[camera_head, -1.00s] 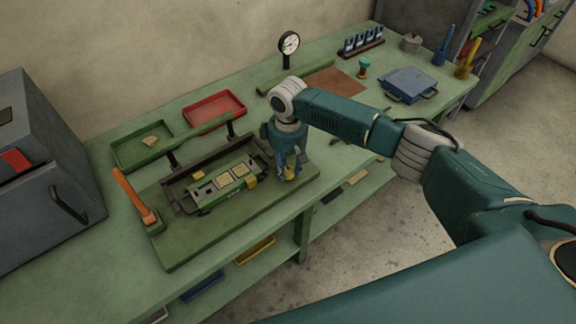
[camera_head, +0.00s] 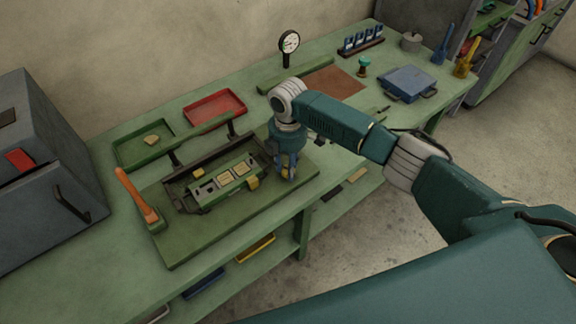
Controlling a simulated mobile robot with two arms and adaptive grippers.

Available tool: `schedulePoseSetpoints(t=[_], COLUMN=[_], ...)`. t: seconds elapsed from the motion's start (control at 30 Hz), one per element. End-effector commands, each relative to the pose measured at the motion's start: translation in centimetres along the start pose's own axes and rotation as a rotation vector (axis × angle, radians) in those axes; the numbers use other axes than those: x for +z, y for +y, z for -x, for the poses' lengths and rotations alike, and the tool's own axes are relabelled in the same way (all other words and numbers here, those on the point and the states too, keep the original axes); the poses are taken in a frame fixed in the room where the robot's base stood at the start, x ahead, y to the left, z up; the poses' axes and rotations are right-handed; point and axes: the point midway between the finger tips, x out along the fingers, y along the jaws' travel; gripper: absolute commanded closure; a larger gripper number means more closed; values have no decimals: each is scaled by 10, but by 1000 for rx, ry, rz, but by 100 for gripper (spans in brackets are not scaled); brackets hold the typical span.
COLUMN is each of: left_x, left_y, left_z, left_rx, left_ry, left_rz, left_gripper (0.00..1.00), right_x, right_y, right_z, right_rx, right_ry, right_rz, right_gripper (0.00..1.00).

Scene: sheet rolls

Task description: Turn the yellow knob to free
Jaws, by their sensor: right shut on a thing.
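My right gripper (camera_head: 287,172) points down at the right end of the dark green fixture plate (camera_head: 190,240). It is shut on the yellow knob (camera_head: 285,175), which is mostly hidden between the fingers. The fixture (camera_head: 228,185) holds a green tray with pale square pieces and yellow parts at its corners. An orange-handled lever (camera_head: 136,195) stands at the plate's left side. I cannot read the knob's setting. My left gripper is not in view.
A green tray (camera_head: 120,155) and a red tray (camera_head: 190,112) lie behind the fixture. A dial gauge (camera_head: 289,42) stands at the back. A blue box (camera_head: 407,82) sits at the right. A grey cabinet (camera_head: 85,170) stands at the left.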

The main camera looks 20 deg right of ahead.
Motion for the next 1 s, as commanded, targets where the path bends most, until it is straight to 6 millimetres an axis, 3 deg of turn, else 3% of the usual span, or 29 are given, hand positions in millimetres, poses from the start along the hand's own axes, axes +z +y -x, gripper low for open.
schedulePoseSetpoints(t=[0.5, 1.0], left_x=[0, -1], left_y=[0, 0], left_z=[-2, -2], left_rx=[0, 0], left_ry=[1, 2], left_rz=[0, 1], left_gripper=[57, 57], right_x=[0, 0], right_y=[1, 2], right_z=[1, 2], right_rx=[4, 4], right_ry=[0, 0], right_rz=[330, 389], right_gripper=[94, 94])
